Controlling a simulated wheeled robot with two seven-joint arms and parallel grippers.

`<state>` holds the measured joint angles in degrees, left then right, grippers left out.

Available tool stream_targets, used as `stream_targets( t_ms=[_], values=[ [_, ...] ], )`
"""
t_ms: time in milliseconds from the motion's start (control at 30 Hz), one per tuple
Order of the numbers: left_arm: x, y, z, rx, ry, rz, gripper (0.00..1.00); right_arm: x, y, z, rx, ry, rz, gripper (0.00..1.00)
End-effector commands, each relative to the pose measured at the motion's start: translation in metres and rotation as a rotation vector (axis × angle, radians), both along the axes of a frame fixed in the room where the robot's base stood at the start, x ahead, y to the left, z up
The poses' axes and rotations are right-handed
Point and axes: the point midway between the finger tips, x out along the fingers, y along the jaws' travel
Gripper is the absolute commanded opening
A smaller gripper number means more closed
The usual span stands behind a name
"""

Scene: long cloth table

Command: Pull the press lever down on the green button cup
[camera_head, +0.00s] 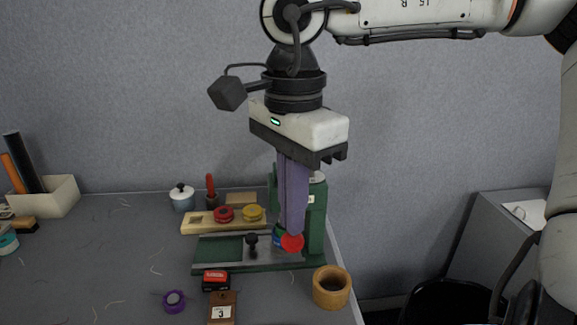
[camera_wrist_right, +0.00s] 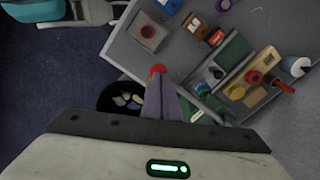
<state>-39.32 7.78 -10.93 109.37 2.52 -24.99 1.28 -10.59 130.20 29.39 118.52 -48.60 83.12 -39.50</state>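The green press (camera_head: 313,215) stands at the table's right edge, with a long green base (camera_head: 218,250). The press lever's red ball (camera_head: 292,242) shows just below my right gripper's fingertips. My right gripper (camera_head: 291,234) points down, its two purple fingers close together at the lever beside the ball. In the right wrist view the red ball (camera_wrist_right: 157,70) sits at the fingertips. The lever's rod is mostly hidden by the fingers. A small blue-green cup (camera_head: 276,238) is partly hidden behind the fingers; it shows in the wrist view (camera_wrist_right: 207,76). My left gripper is out of view.
A wooden ring cup (camera_head: 331,288) stands in front of the press. A red-black box (camera_head: 215,280), a purple roll (camera_head: 174,301) and a wooden tray with red and yellow pieces (camera_head: 198,223) lie nearby. A black bin (camera_wrist_right: 118,97) is beyond the table's right edge.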

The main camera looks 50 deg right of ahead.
Motion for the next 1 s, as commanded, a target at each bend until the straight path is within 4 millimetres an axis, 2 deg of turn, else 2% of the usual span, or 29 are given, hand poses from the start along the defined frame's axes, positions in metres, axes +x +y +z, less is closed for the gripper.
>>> stream_targets(
  t_ms=[600,867,1000],
  values=[
    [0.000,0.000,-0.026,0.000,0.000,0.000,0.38,0.002,-0.002,-0.034,-0.001,0.001,0.001,0.00],
    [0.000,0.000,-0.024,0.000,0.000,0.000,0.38,0.002,-0.002,-0.031,-0.001,0.001,0.000,0.00],
    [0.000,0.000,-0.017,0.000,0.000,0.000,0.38,0.003,-0.003,-0.024,-0.001,0.000,0.000,0.00]
  ],
)
